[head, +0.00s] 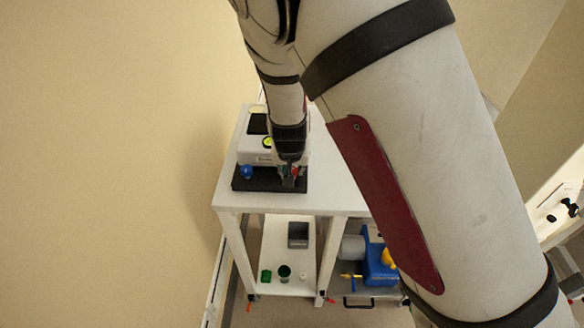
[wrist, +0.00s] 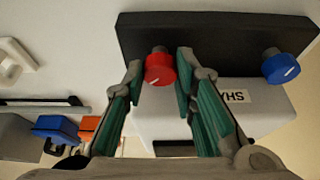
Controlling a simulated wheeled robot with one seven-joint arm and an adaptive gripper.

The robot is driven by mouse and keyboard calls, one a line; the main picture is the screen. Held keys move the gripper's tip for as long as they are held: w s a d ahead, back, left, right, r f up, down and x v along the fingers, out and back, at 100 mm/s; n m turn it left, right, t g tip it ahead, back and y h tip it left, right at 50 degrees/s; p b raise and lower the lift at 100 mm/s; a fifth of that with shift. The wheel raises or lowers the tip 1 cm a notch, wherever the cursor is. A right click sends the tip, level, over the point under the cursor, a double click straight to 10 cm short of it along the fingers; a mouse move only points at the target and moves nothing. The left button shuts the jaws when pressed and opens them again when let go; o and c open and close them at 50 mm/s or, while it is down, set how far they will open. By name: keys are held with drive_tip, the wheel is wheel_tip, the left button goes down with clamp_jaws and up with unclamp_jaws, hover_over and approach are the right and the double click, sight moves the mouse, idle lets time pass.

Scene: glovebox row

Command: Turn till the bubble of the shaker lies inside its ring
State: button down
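The shaker is a white box (wrist: 215,110) with a partly cut-off label, beside a black plate (wrist: 210,35); it stands on the white table in the head view (head: 257,150). A red knob (wrist: 160,68) and a blue knob (wrist: 280,68), each with a pale mark, sit at the plate's edge in the wrist view. A yellow-green round level (head: 267,142) shows on top of the shaker, too small to read its bubble. My gripper (wrist: 162,70) is open, with its green-padded fingers on either side of the red knob and gaps showing.
The white table (head: 325,185) has bare top to the right of the shaker. Its lower shelf (head: 290,255) holds a grey bin (head: 298,235) and small green items. A blue machine (head: 380,265) stands to the right of the shelf. A wall is close on the left.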

idle(0.3)
drive_tip(key=n+b, duration=0.1)
drive_tip(key=n+y+b, duration=0.1)
drive_tip(key=n+b, duration=0.1)
drive_tip(key=shift+w+d+f+n+b, duration=0.1)
drive_tip(key=shift+w+d+n+b, duration=0.1)
drive_tip(key=shift+d+n+b, duration=0.15)
drive_tip(key=n+y+b, duration=0.1)
drive_tip(key=n+b, duration=0.1)
drive_tip(key=b, duration=0.1)
drive_tip(key=shift+a, duration=0.1)
drive_tip(key=shift+s+n+g+b, duration=0.1)
drive_tip(key=shift+n+g+b, duration=0.15)
drive_tip(key=shift+g+b, duration=0.05)
drive_tip(key=shift+r, duration=0.2)
drive_tip(key=c, duration=1.3)
unclamp_jaws()
